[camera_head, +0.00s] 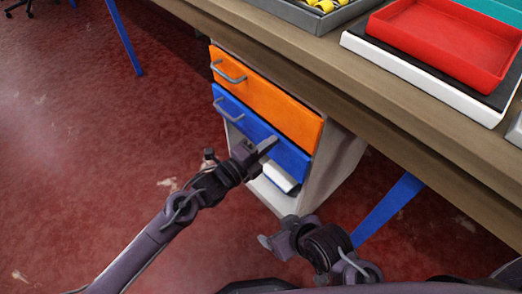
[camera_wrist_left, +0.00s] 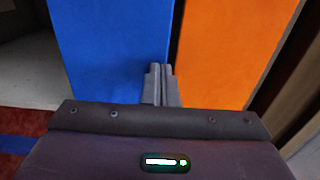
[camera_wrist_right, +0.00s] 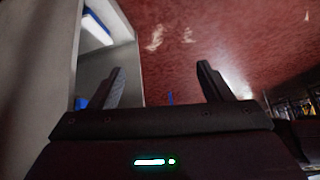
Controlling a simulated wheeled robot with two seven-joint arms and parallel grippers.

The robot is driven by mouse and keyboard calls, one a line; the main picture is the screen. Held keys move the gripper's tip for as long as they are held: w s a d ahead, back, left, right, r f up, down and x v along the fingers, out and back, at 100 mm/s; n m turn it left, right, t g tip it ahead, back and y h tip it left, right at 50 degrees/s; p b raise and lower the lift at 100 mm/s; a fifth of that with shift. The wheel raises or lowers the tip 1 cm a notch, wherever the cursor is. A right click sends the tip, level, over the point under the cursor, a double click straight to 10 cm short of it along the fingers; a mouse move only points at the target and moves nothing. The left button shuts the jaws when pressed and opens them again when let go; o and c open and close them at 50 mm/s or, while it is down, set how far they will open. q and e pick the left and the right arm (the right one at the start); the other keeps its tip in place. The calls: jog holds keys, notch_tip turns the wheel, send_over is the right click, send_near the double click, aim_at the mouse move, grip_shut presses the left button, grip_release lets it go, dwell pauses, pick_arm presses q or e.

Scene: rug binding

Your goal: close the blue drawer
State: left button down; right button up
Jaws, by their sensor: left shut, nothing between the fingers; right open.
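The blue drawer (camera_head: 235,112) is the lower of two drawers in a pale cabinet under the workbench, with a grey bar handle (camera_head: 227,110) on its front. Its front looks nearly flush with the orange drawer above; a small offset is hard to tell. My left gripper (camera_head: 268,146) is shut and empty at the right part of the blue front. In the left wrist view its fingertips (camera_wrist_left: 158,68) lie over the blue front (camera_wrist_left: 110,50), near the dark seam; contact cannot be told. My right gripper (camera_head: 268,240) is open and empty, low in front of the cabinet.
The orange drawer (camera_head: 265,95) has its own bar handle. Below the blue drawer is an open shelf with a white and blue item (camera_head: 278,177). The workbench (camera_head: 300,50) carries a red tray (camera_head: 440,40). A blue leg (camera_head: 388,212) stands right.

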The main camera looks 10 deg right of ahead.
pick_arm(q)
jog(key=shift+w+d+r, duration=0.25)
jog(key=shift+w+d, duration=0.25)
jog(key=shift+d, duration=0.15)
pick_arm(e)
jog(key=w+r+t, duration=0.1)
jog(key=w, duration=0.1)
jog(key=w+a+r+t, duration=0.1)
jog(key=w+r, duration=0.1)
jog(key=shift+w+r+t+y, duration=0.1)
jog(key=shift+r+t+y, duration=0.2)
jog(key=shift+y, duration=0.1)
